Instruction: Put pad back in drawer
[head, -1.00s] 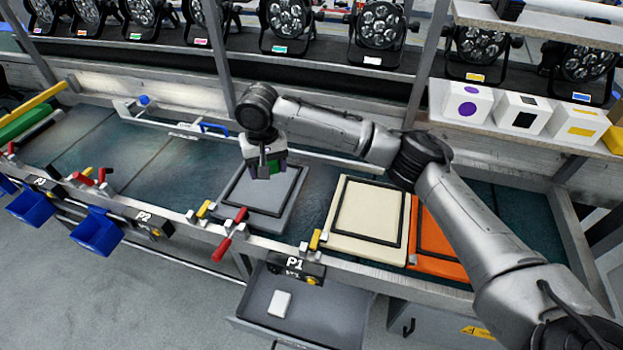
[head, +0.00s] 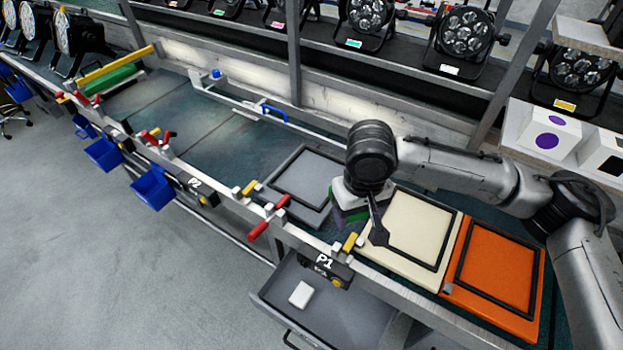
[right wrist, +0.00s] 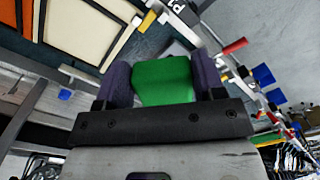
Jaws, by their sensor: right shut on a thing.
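A green pad (right wrist: 162,80) sits between the dark purple fingers of my right gripper (right wrist: 165,84) in the right wrist view. In the head view this gripper (head: 348,212) is over the bench, between the grey panel and the cream panel, and its wrist hides most of the green pad. The grey drawer (head: 345,318) below the P1 label is pulled open, in front of and lower than the gripper. A small white block (head: 300,294) lies inside it, towards the left. My left gripper is not in view.
A grey framed panel (head: 300,180), a cream one (head: 420,230) and an orange one (head: 495,265) lie on the bench. Red-handled clamps (head: 270,218) and the P1 label (head: 325,262) line the front rail above the drawer. The drawer's right part looks clear.

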